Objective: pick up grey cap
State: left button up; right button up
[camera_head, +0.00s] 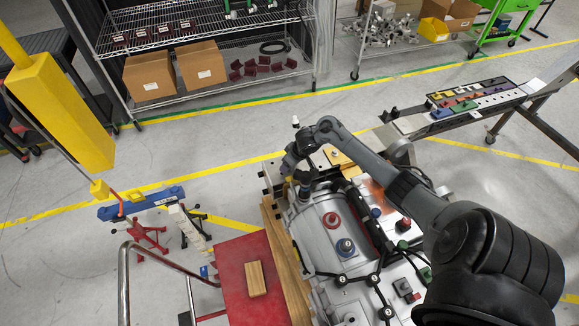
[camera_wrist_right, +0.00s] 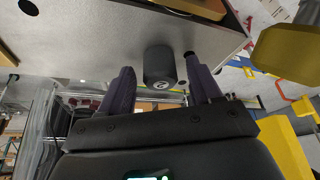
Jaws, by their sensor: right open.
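In the right wrist view, the dark grey cap (camera_wrist_right: 160,68) stands out from a light grey metal surface (camera_wrist_right: 100,45). My right gripper (camera_wrist_right: 158,64) is open, with one purple-grey finger on each side of the cap. A gap shows between the cap and each finger. In the head view, my right gripper (camera_head: 303,178) is over the upper left end of the silver chassis (camera_head: 308,240). I cannot clearly separate the cap from the fingers there. My left gripper is not in view.
A red platform (camera_head: 236,290) with a wooden block (camera_head: 256,279) is at left. In the wrist view, a yellow rounded part (camera_wrist_right: 285,48) is close at right.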

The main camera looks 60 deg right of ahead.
jog(key=shift+c, duration=0.5)
grip_shut()
jog(key=shift+r, duration=0.1)
jog(key=shift+r, duration=0.5)
notch_tip(320, 180, up, 3)
jog(key=shift+r+p, duration=0.2)
jog(key=shift+p, duration=0.45)
jog(key=s+d+r+p, duration=0.1)
jog(key=s+d+r, duration=0.1)
jog(key=s+r, duration=0.4)
jog(key=shift+s+d+r+p, duration=0.25)
jog(key=shift+s+p, duration=0.15)
jog(key=shift+s, duration=2.3)
